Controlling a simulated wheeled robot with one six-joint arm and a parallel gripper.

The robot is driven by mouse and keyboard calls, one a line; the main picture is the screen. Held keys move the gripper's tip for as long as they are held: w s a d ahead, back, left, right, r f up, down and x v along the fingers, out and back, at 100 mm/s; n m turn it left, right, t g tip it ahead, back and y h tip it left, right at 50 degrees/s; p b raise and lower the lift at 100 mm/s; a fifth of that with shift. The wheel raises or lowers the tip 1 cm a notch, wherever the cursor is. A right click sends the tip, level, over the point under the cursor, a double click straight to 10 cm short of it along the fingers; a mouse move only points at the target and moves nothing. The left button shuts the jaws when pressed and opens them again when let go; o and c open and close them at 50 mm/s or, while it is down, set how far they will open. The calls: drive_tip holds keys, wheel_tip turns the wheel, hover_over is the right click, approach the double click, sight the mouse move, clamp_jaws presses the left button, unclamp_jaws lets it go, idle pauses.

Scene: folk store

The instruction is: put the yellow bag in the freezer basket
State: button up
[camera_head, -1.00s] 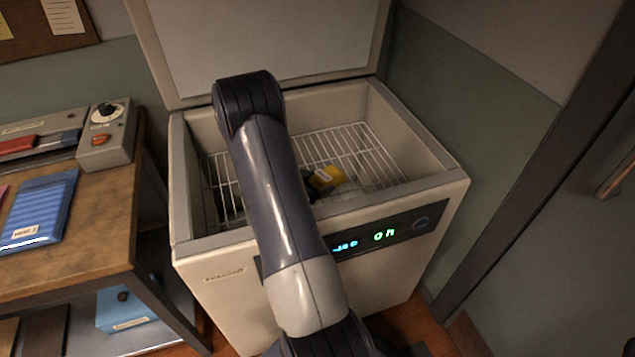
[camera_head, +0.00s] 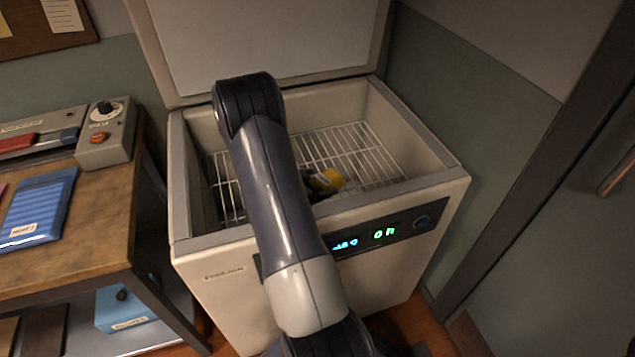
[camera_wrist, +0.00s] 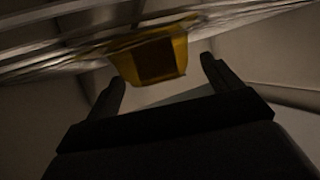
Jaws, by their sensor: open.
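The yellow bag (camera_head: 326,180) lies on the white wire basket (camera_head: 366,150) inside the open chest freezer. In the wrist view the yellow bag (camera_wrist: 150,58) shows just beyond and between the fingertips, with a dark patch on its face. My gripper (camera_wrist: 158,82) is open, its two dark fingers apart, and the bag does not look clasped. The basket's wires (camera_wrist: 50,55) run beside the bag in the wrist view. In the head view my arm hides most of the gripper and part of the basket's left side.
The freezer's rim (camera_head: 425,134) surrounds the basket, and its lid (camera_head: 265,40) stands open behind. A wooden table (camera_head: 95,215) at left carries a blue packet (camera_head: 40,208) and a grey control box (camera_head: 106,135). The basket's right side is clear.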

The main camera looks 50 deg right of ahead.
drive_tip(key=shift+s+f, duration=0.1)
drive_tip(key=shift+f, duration=0.05)
drive_tip(key=shift+r+p, duration=0.3)
drive_tip(key=v, duration=0.7)
drive_tip(key=p+v, duration=0.1)
drive_tip(key=v, duration=0.2)
drive_tip(key=shift+w+a+r, duration=0.2)
drive_tip(key=shift+a+r, duration=0.05)
drive_tip(key=shift+r, duration=0.25)
drive_tip(key=shift+a+r, duration=0.25)
drive_tip(key=shift+a, duration=0.45)
drive_tip(key=shift+c, duration=0.4)
